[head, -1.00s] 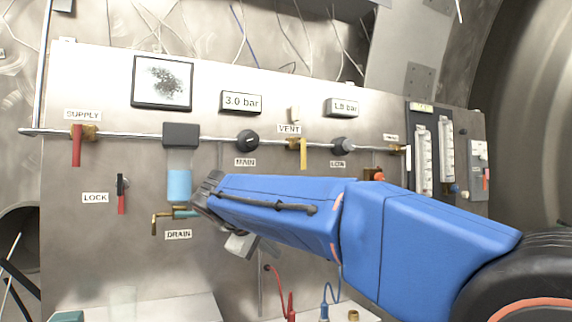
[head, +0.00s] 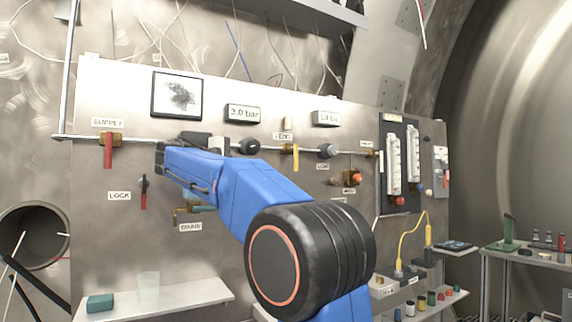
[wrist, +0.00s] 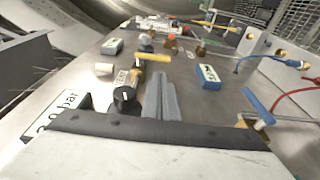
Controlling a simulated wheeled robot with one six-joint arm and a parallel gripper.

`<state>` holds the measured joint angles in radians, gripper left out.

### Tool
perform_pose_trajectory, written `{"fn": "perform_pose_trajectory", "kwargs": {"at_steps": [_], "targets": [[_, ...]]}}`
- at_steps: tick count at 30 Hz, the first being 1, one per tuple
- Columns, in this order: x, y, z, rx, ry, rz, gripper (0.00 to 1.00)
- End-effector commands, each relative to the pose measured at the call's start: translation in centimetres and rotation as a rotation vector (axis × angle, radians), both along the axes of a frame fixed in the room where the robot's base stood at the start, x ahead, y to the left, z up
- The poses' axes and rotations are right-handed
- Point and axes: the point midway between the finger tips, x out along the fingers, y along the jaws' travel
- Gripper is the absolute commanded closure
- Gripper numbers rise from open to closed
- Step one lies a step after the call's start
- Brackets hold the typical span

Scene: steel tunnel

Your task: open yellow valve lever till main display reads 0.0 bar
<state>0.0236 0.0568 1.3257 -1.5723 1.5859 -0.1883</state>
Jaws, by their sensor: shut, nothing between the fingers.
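The yellow valve lever (head: 296,157) hangs straight down from its brass valve under the VENT label, across the pipe. In the wrist view the yellow lever (wrist: 154,57) lies just beyond my gripper's tips, with a visible gap. The main display (head: 243,113) reads 3.0 bar; part of it shows at the left of the wrist view (wrist: 62,108). My gripper (wrist: 160,76) is shut and empty, its grey fingers pointing along the panel toward the lever. In the head view my blue arm mostly hides it.
A black MAIN knob (head: 248,146) sits between my gripper and the lever, close beside the fingers in the wrist view (wrist: 125,97). A second knob (head: 327,151) is further right. The red SUPPLY lever (head: 108,152) hangs at left. The DRAIN valve (head: 184,211) is below my arm.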

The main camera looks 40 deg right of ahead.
Motion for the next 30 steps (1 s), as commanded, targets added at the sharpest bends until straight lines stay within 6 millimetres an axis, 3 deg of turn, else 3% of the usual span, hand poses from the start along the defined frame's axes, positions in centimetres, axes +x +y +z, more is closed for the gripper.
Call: {"fn": "perform_pose_trajectory", "kwargs": {"at_steps": [14, 20, 30], "targets": [[0.0, -0.5, 0.1, -0.002, 0.0, -0.003, 1.0], [-0.2, -3.0, 0.0, -0.001, 0.0, -0.004, 1.0], [-0.4, -8.7, 0.0, -0.002, 0.001, -0.004, 1.0]]}}
